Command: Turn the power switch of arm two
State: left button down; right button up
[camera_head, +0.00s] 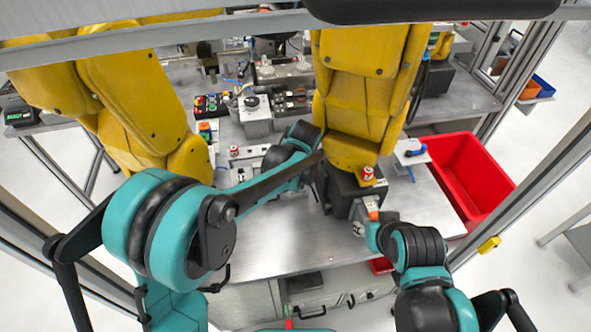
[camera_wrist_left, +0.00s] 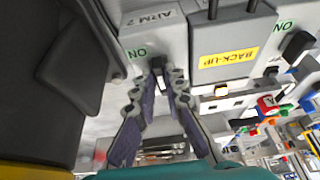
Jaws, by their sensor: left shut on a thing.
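In the left wrist view, a grey box (camera_wrist_left: 147,38) carries the labels "ARM 2" and "ON". A small black switch knob (camera_wrist_left: 157,63) is on its face. My left gripper (camera_wrist_left: 168,74) is shut on this knob, with its two fingertips close together at it. In the head view, my left arm reaches to the base of the right yellow arm (camera_head: 362,85), and its gripper is mostly hidden there. My right gripper (camera_head: 362,222) is beside the dark base of that yellow arm, and its fingers are too small to read.
A second box with a yellow "BACK-UP" label (camera_wrist_left: 226,58) stands close to the right in the wrist view. Another yellow arm (camera_head: 130,95) is at the left. A red bin (camera_head: 468,175) is at the right. The front of the metal table (camera_head: 300,240) is clear.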

pick_arm(q)
jog(key=c, duration=1.6)
grip_release()
jog(key=shift+r, duration=0.1)
jog(key=v, duration=1.2)
